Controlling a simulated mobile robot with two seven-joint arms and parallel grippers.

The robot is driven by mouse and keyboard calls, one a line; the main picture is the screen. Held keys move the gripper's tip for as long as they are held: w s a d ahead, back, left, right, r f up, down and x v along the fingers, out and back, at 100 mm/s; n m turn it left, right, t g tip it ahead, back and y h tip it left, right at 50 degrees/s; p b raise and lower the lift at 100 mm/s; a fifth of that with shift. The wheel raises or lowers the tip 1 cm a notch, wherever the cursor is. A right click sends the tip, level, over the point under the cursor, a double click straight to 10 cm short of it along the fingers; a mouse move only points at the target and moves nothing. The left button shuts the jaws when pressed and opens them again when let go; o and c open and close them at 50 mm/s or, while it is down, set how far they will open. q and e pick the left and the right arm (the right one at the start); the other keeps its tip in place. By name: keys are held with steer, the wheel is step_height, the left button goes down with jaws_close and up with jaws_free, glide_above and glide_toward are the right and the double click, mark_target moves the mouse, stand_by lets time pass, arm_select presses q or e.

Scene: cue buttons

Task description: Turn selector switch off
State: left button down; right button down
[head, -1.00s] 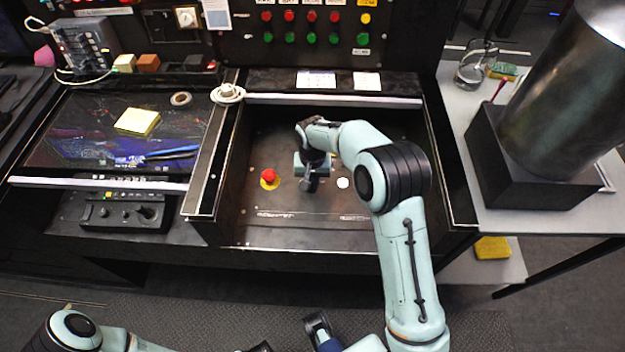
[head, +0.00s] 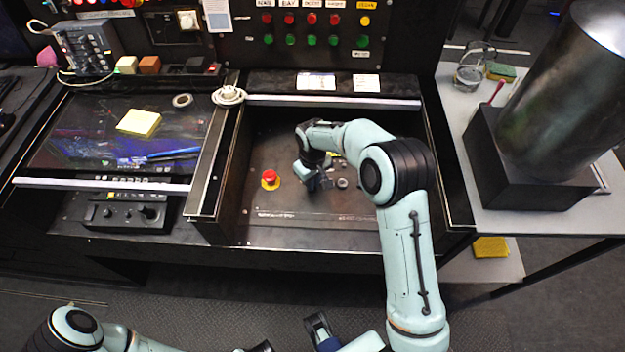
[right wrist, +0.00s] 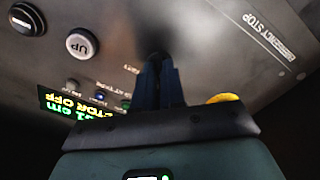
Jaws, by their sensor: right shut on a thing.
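The selector switch is largely hidden between the fingers of my right gripper (head: 320,184) in the head view. In the right wrist view the dark fingers (right wrist: 162,82) are together against the panel, shut on a small dark knob that I take to be the selector switch. The green display (right wrist: 72,104) beside them is partly cut off; its lower line ends in "CTOR OFF". The emergency stop (head: 269,178) is a red knob on a yellow base, left of the gripper.
A round UP button (right wrist: 82,44) and a dark button (right wrist: 27,19) sit on the same panel. Raised side walls and a front ledge surround the recessed panel (head: 290,222). A large metal cylinder (head: 570,95) stands to the right.

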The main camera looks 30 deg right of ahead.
steer(key=shift+n, duration=0.7)
steer(key=c, duration=1.2)
jaws_free()
step_height(320, 180, up, 14)
steer(key=shift+f+p, duration=0.25)
steer(key=shift+p, duration=0.45)
